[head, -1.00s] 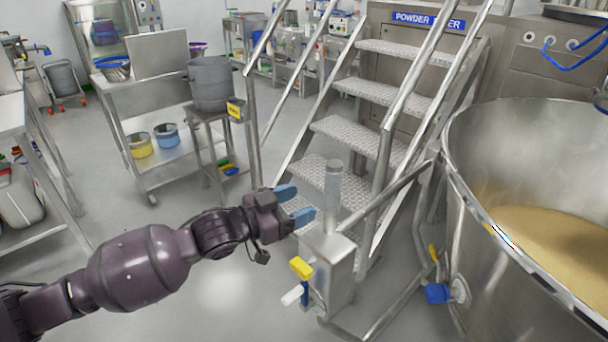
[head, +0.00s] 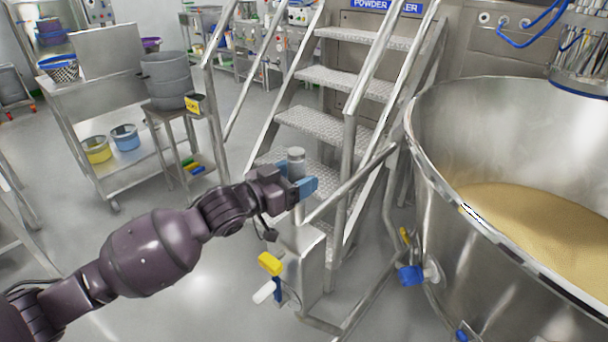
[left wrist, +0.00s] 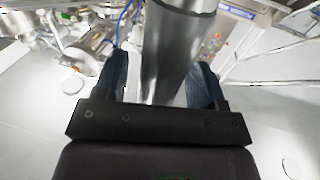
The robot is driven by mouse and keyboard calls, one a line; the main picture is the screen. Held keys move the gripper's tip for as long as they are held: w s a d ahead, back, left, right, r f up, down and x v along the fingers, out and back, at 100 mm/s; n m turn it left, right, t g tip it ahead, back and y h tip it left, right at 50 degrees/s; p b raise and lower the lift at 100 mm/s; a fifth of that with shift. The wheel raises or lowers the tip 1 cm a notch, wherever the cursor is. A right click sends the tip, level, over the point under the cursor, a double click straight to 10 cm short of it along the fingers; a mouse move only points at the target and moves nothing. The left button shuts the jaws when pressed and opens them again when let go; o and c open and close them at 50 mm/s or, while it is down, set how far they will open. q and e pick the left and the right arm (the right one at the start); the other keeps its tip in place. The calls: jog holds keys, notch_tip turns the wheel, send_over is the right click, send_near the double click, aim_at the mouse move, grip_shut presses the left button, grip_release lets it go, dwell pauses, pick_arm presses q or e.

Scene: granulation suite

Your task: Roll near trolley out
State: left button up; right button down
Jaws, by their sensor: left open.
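A large steel bowl (head: 432,210) holding tan powder (head: 535,225) stands at the right. A steel frame with a boxy column (head: 301,265) stands at its left, and a slanting bar (head: 350,183) runs from near the column toward the bowl. A round grey post (head: 296,158) rises from the column. My left gripper (head: 297,184) is open around the post. In the left wrist view, its two blue fingers (left wrist: 160,82) lie on either side of the post (left wrist: 170,55), with gaps visible. My right gripper is out of view.
Metal steps (head: 325,118) with slanted handrails stand just behind the post. A yellow-and-white handled valve (head: 270,265) sticks out from the column. A steel table (head: 100,95) with buckets below and a stand bearing a grey pot (head: 168,80) are at the left. The floor (head: 215,290) at front left is clear.

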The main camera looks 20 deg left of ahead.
pick_arm(q)
jog(key=shift+x, duration=0.75)
grip_shut()
jog(key=shift+s, duration=0.1)
